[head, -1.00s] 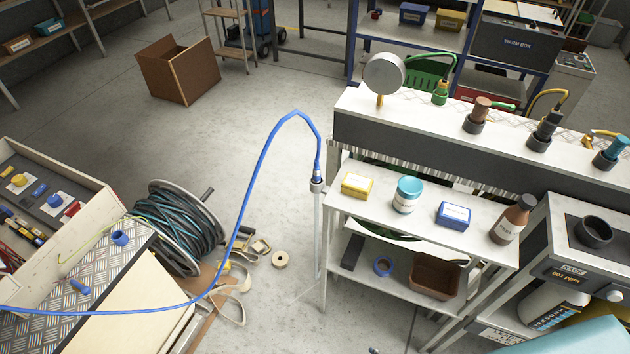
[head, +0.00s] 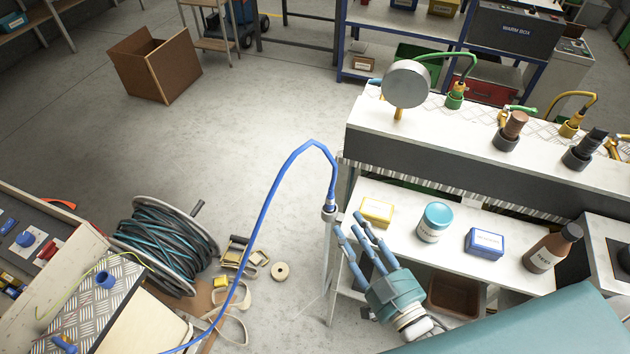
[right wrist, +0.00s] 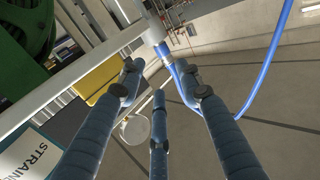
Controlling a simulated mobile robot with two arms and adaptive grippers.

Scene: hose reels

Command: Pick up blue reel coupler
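The blue reel coupler (head: 332,197) is at the end of a blue hose (head: 262,215) that arches up and over to it. It sits upright in a grey ring holder (head: 329,213) at the left end of the shelf unit. My right gripper (head: 352,226), with three blue-grey fingers, is just right of and below the coupler, apart from it. Its fingers are spread and empty. In the right wrist view the coupler (right wrist: 164,52) lies ahead, beyond the fingertips (right wrist: 163,85), near the blue hose. My left gripper is not in view.
A yellow box (head: 376,211), a teal-lidded jar (head: 435,222), a blue box (head: 484,243) and a brown bottle (head: 553,248) stand on the shelf beside my right gripper. A hose reel (head: 165,245) stands left.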

